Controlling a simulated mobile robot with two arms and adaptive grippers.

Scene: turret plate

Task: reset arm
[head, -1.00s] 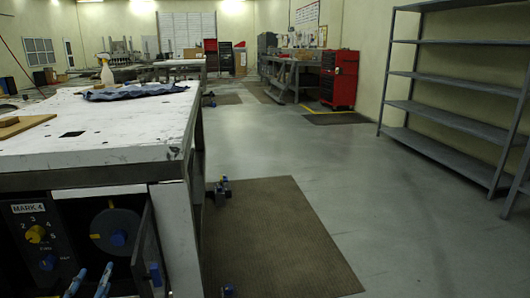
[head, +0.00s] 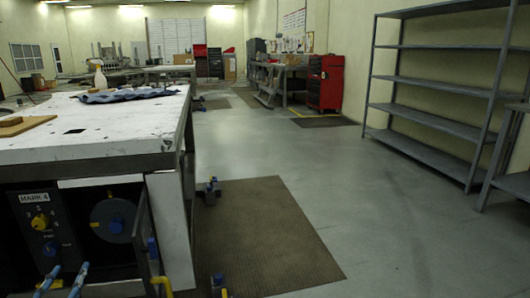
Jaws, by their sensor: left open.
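My left gripper (head: 67,268) shows only as two blue fingertips at the bottom left of the head view. The tips are apart with nothing seen between them. They are in front of the lower part of a dark control panel (head: 24,250) marked MARK 4, which has a yellow knob (head: 40,222) and a blue knob (head: 50,249). I cannot tell whether they touch it. A round grey plate (head: 104,210) with a blue centre and yellow marks sits to the right of the panel. The rest of my left arm and my right gripper are out of view.
Grey shelves (head: 430,105) stand right; the floor (head: 250,140) between is open.

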